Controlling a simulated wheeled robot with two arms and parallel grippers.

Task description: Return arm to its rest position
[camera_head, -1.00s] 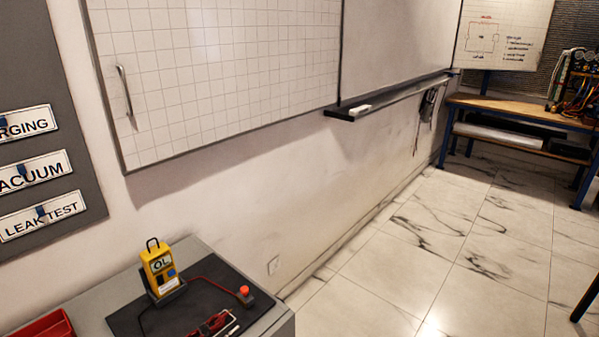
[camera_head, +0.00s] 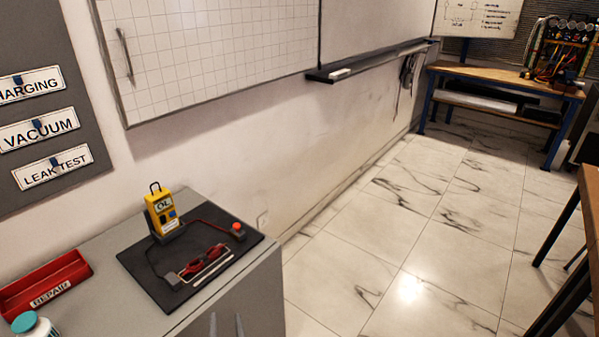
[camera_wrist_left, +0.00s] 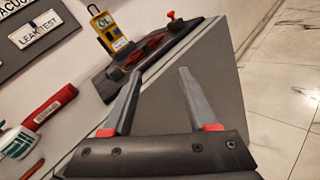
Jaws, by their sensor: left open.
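My left gripper (camera_head: 226,317) shows only as two grey fingertips at the bottom edge of the head view, in front of the grey cabinet (camera_head: 130,225). In the left wrist view my left gripper (camera_wrist_left: 160,73) has its two fingers spread wide with nothing between them. Its fingers point towards the cabinet top, where a black mat (camera_head: 140,262) carries a yellow meter (camera_head: 162,212) reading "OL", a red-handled tool (camera_head: 205,262) and a red button (camera_head: 238,229). My right gripper is in neither view.
A whiteboard (camera_head: 215,50) hangs on the wall. A workbench (camera_head: 500,75) stands far right. Open marble floor (camera_head: 400,250) lies right of the cabinet.

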